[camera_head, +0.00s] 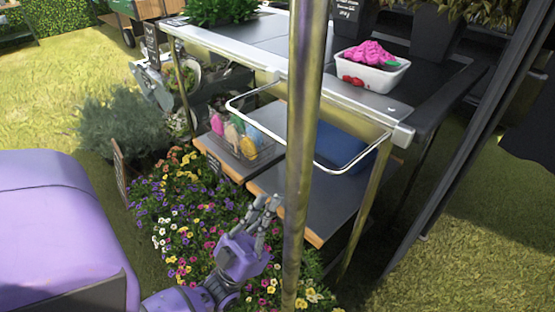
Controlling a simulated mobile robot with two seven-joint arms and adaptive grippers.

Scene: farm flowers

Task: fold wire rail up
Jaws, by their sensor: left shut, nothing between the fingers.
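The white wire rail (250,121) is a rounded loop at the front edge of the dark-topped table (440,85). It juts out below the table's pale metal edge, over the lower shelf. An upright metal pole crosses in front of it and hides part of its front bar. My left gripper (267,206) is shut and empty. In the picture it is below the rail, over the flowers and close to the shelf's wooden edge, and it appears apart from the rail. My right gripper is not in view.
The upright pole (302,150) stands close to the right of my left gripper. The lower shelf (310,195) holds colourful items and a blue bin. Flowers (185,215) fill the ground below. A white tub (375,75) with pink contents sits on the table. Grass is open at left.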

